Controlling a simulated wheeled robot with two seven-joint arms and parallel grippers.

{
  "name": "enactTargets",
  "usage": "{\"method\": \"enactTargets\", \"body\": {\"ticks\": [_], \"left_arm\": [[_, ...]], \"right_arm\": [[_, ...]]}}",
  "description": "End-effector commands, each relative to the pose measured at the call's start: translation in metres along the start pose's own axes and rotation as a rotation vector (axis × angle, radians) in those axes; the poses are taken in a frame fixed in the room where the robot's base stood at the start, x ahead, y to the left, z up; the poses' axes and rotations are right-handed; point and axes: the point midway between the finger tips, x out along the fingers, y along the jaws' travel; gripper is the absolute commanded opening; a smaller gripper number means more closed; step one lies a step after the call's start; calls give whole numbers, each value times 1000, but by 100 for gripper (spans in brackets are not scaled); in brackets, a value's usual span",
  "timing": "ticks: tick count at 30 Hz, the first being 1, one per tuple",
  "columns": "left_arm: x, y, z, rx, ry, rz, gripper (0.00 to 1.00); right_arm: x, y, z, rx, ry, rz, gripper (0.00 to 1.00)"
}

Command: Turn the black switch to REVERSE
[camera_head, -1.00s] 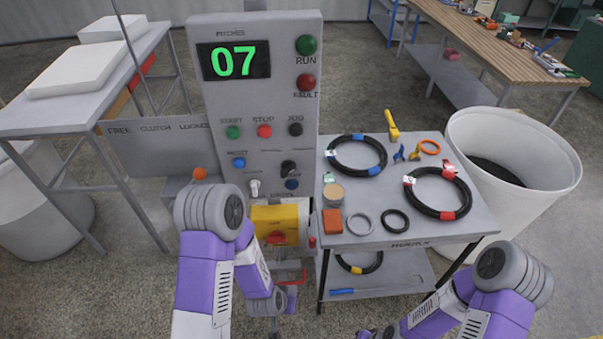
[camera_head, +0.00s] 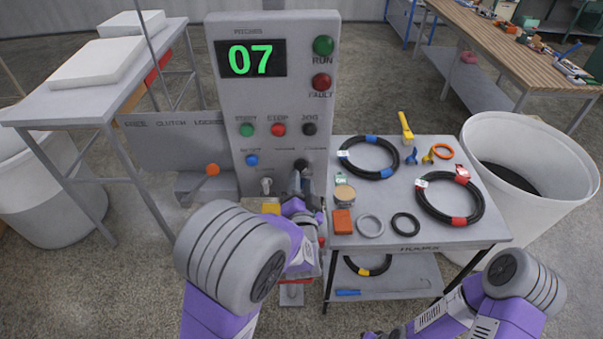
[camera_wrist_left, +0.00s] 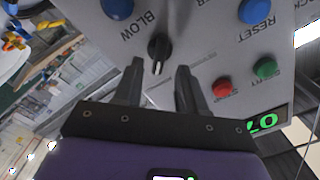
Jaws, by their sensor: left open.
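The black switch (camera_head: 301,165) is a small knob on the lower part of the grey control panel (camera_head: 273,90). In the left wrist view the black switch (camera_wrist_left: 159,47) shows a white pointer mark, and no REVERSE label is readable beside it. My left gripper (camera_wrist_left: 160,65) is open, with its two dark fingertips on either side of and just short of the knob; touch cannot be told. In the head view my left gripper (camera_head: 303,186) is at the panel just under the switch, partly hidden by its own wrist. My right arm shows at the lower right, its gripper out of frame.
Near the switch are a white toggle (camera_head: 266,186), a blue button (camera_head: 252,160) and a red button (camera_head: 278,130). An orange-knobbed lever (camera_head: 212,169) stands left. The hose table (camera_head: 405,236) is close on the right.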

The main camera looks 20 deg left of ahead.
Motion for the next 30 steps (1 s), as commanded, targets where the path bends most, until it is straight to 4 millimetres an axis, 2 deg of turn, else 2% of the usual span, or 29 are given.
{"method": "enactTargets", "body": {"ticks": [3, 7, 18, 25, 30], "left_arm": [[20, 0, 1, 1, -1, -2, 40], [34, 0, 1, 0, 0, 0, 40], [41, 1, 0, 0, 0, 4, 40], [41, 1, 0, 0, 0, 4, 7], [41, 1, 0, -9, 0, 3, 5]], "right_arm": [[1, 0, 0, 0, 0, 0, 43], [1, 0, 0, 0, 0, 0, 43], [1, 0, 0, 0, 0, 0, 43], [1, 0, 0, 0, 0, 0, 43], [2, 1, 0, 0, 0, 0, 43]]}}
